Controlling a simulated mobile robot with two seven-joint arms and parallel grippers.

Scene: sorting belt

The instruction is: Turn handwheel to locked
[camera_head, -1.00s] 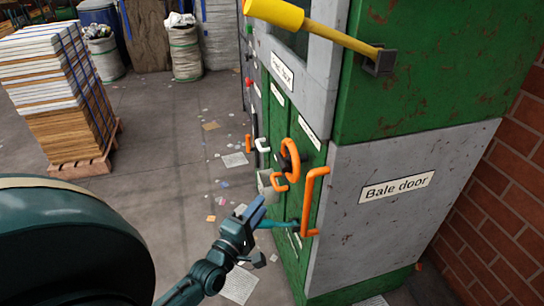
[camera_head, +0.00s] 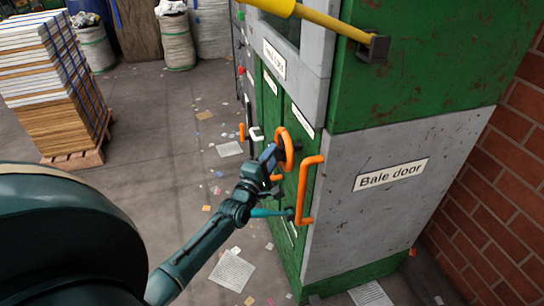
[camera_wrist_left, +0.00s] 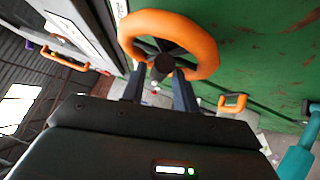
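The orange handwheel (camera_head: 289,150) is on the green side of the machine, left of the bale door's orange handle. In the left wrist view its orange rim (camera_wrist_left: 205,38) and dark hub (camera_wrist_left: 163,67) show close up. My left gripper (camera_head: 270,153) is at the wheel's near left side in the head view and partly covers it. In the left wrist view its two fingers (camera_wrist_left: 160,84) are apart, with tips just below the hub, one on each side. Contact with the hub or spokes cannot be told. My right gripper is not in view. No locked mark is readable.
An orange bar handle (camera_head: 308,190) and a teal lever-like bar (camera_head: 270,212) stick out right of and below the wheel. A smaller orange handle (camera_wrist_left: 232,102) is close to the gripper. A yellow bar (camera_head: 340,28) juts out above. Open floor lies left, with a loaded pallet (camera_head: 75,158).

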